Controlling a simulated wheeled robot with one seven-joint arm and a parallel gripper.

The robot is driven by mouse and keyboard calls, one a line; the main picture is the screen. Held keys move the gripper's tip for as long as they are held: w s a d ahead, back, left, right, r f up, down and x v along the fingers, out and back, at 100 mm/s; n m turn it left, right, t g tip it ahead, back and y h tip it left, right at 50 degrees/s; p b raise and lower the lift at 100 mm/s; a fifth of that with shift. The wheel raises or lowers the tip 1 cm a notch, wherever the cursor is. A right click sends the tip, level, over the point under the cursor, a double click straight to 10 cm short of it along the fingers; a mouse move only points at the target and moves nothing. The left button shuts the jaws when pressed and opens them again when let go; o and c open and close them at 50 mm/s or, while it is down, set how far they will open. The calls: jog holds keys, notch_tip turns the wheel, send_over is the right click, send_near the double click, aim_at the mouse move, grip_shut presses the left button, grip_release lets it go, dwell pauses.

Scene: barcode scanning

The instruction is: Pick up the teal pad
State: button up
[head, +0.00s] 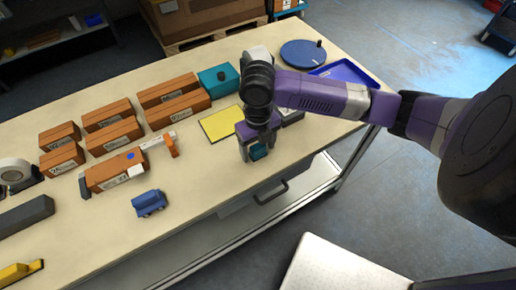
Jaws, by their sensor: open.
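My gripper (259,149) points down over the front edge area of the table, to the right of the yellow mat. A small teal piece, which looks like the teal pad (259,152), shows between its fingertips. The jaws are open around it, and the fingers partly hide it. I cannot tell whether they touch it. A larger teal box (218,79) with a dark round knob on top stands farther back on the table, behind the yellow mat and apart from my gripper.
The yellow mat (221,123) lies left of my gripper. Several orange-brown boxes (112,134), a handheld scanner (160,144) and a blue toy-like block (149,202) are farther left. A blue disc (302,53) and blue tray (345,72) lie behind. The front middle of the table is clear.

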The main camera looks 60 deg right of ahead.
aim_at(258, 146)
jog(key=c, duration=1.5)
jog(key=shift+r, duration=0.1)
notch_tip(258, 146, up, 20)
jog(key=shift+f+b, duration=0.1)
jog(key=shift+b, duration=0.6)
jog(key=o, duration=0.7)
grip_shut()
